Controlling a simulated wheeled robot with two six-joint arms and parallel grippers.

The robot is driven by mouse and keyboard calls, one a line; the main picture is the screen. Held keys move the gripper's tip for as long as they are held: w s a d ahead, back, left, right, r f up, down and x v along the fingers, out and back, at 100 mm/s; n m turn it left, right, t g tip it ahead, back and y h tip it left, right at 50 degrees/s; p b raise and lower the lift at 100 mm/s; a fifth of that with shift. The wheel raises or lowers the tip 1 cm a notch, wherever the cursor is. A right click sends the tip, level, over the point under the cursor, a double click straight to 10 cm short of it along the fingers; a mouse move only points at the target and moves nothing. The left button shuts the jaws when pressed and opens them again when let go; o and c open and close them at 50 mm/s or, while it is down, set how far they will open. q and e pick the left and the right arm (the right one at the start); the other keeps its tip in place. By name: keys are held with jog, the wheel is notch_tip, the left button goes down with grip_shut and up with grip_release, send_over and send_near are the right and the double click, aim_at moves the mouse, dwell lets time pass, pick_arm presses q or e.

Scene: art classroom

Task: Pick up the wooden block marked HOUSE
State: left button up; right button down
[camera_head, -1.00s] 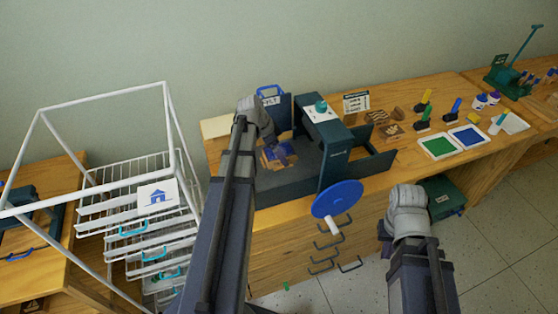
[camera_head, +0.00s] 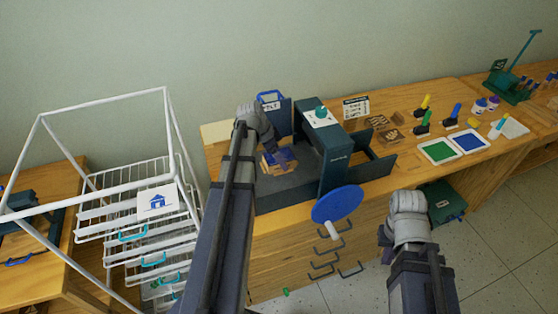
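A wooden block with a blue face (camera_head: 280,160) is at the bed of the dark green press (camera_head: 335,160), left of its blue wheel. I cannot read any HOUSE marking on it. My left gripper (camera_head: 268,146) is right at this block, with its fingers largely hidden by the wrist and block, so its grip is unclear. My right gripper (camera_head: 385,240) is in front of the bench, right of the wheel, away from the block; its fingers are barely visible. Other small carved wooden blocks (camera_head: 388,136) lie on the bench right of the press.
A white wire drying rack (camera_head: 125,190) with a blue house print (camera_head: 158,201) stands at left. The blue wheel (camera_head: 338,204) juts out in front. Green (camera_head: 437,151) and blue (camera_head: 468,140) ink pads, rollers and bottles stand on the right of the wooden bench (camera_head: 405,165).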

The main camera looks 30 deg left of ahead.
pick_arm(q)
jog(key=c, duration=0.3)
jog(key=shift+r, duration=0.1)
notch_tip(320, 180, up, 10)
jog(key=p, duration=1)
